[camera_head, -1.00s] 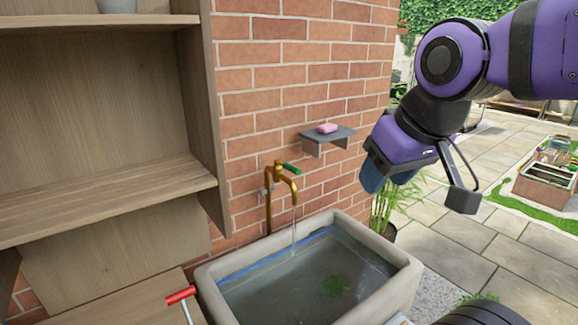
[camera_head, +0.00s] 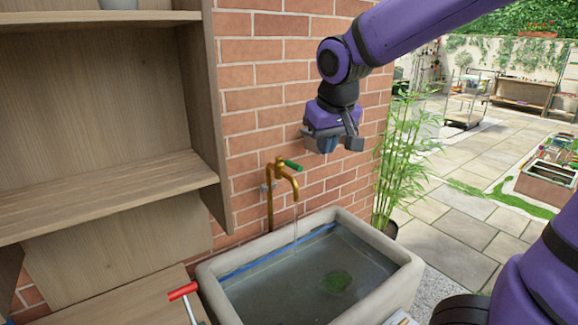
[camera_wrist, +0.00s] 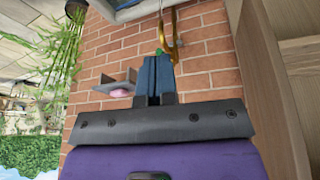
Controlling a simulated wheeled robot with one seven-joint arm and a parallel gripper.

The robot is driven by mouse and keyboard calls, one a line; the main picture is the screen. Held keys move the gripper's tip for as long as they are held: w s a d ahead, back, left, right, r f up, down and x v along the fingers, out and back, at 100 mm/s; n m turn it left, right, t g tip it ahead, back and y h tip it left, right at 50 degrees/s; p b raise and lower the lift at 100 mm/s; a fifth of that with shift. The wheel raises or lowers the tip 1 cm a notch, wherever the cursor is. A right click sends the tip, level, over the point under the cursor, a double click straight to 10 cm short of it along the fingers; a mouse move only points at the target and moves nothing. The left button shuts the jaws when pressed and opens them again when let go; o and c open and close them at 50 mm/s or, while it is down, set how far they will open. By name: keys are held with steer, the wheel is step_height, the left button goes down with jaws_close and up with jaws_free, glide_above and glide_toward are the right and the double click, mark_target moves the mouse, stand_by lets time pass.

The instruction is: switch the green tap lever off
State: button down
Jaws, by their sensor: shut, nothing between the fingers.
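The brass tap (camera_head: 271,192) stands against the brick wall at the back of the sink, with a thin stream of water falling from its spout. Its green lever (camera_head: 293,164) points to the right on top of the tap. My gripper (camera_head: 328,146) is shut and empty, above and to the right of the lever, apart from it in the head view. In the wrist view my blue fingers (camera_wrist: 154,78) are together, and the brass tap (camera_wrist: 168,36) shows beyond their tips. Only a little of the green lever (camera_wrist: 158,52) shows there, by the fingertips; I cannot tell if they touch.
The stone sink (camera_head: 405,262) holds water with a green clump (camera_head: 335,283) in it. A wooden shelf unit (camera_head: 110,195) stands close on the left. A small wall shelf (camera_wrist: 117,82) with pink soap (camera_wrist: 120,93) is near my gripper. A bamboo plant (camera_head: 400,165) stands right of the wall.

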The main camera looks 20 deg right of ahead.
mark_target(290, 165)
steer(key=w+a+f+h, duration=0.2)
steer(key=w+a, duration=0.1)
steer(key=w, duration=0.4)
steer(key=w+a+f+n+t+h, duration=0.1)
steer(key=w+a+f, duration=0.1)
steer(key=w, duration=0.6)
steer(key=shift+a+f+h, duration=0.35)
steer(key=shift+a+h, duration=0.05)
steer(key=shift+a, duration=0.5)
steer(key=shift+f, duration=0.1)
steer(key=shift+w+d+f, duration=0.8)
steer(key=shift+d+f, duration=0.45)
steer(key=shift+f, duration=0.25)
steer(key=shift+w+d+f, duration=0.85)
steer(key=shift+d+f, duration=0.4)
steer(key=shift+f, duration=0.2)
steer(key=shift+w+d+f, duration=0.8)
steer(key=shift+d+f, duration=0.45)
steer(key=shift+f, duration=0.25)
steer(key=shift+d, duration=0.1)
